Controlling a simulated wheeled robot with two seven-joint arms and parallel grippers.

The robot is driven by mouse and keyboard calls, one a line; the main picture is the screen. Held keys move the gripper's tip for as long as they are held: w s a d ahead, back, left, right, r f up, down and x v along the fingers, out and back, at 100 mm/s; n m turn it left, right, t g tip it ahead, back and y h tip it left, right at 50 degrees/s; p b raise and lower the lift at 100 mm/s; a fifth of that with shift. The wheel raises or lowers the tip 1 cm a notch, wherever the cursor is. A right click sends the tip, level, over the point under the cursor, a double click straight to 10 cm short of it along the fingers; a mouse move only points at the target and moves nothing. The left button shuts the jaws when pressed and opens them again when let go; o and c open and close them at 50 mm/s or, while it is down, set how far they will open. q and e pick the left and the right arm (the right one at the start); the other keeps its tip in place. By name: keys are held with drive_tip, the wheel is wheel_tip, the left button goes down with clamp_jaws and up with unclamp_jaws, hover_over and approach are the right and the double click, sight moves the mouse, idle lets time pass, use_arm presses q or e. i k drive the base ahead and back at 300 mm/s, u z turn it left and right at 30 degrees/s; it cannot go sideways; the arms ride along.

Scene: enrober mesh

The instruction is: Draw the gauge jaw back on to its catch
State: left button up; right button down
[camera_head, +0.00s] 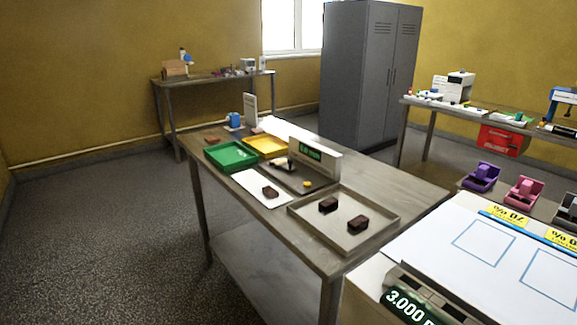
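A device that looks like the gauge, with a grey base and an upright panel with a green display (313,154), stands on the middle steel table. A small dark part (289,163) is at the left end of its base, and a yellow knob (307,184) is at the front right. Which part is the jaw, and whether it sits on a catch, is too small to tell. A dark brown block (270,192) lies on the white board (245,183) in front of the gauge. Neither of my grippers is in view.
A metal tray (377,241) holding two brown blocks sits right of the gauge. Green (211,153) and yellow (259,137) trays lie left. A bench (440,246) with a "3.000" display (408,306) fills the lower right. Purple and pink holders stand behind it. The left floor is clear.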

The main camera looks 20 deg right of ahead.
sight(287, 166)
drive_tip(key=u, duration=0.5)
drive_tip(key=i, duration=1.2)
drive_tip(key=z, duration=0.45)
